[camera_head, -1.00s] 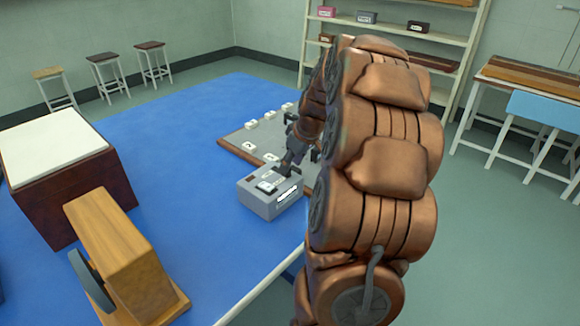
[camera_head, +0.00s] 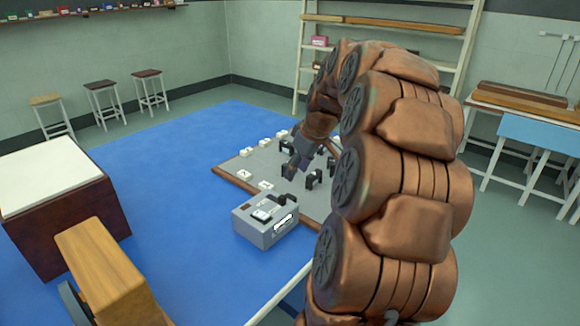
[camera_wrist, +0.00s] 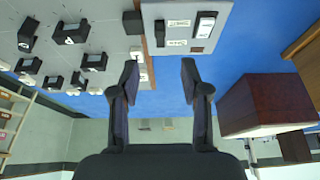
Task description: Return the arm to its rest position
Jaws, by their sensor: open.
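My arm (camera_head: 400,180) curves up from the lower right of the head view and down over the blue table. My gripper (camera_head: 293,165) hangs above the grey board, behind the grey switch box. In the wrist view my gripper (camera_wrist: 160,78) has its two dark fingers apart with nothing between them. The grey switch box (camera_head: 262,232) stands on the table in front of the board, apart from the gripper. It also shows at the top of the wrist view (camera_wrist: 178,12), beyond the fingertips.
The grey board (camera_head: 237,180) has a wooden edge and carries several black holders (camera_head: 313,179) and white tiles. A wooden block (camera_head: 100,270) and a dark red box (camera_head: 65,225) with a pale top stand at left. The table's far left (camera_head: 220,120) is clear.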

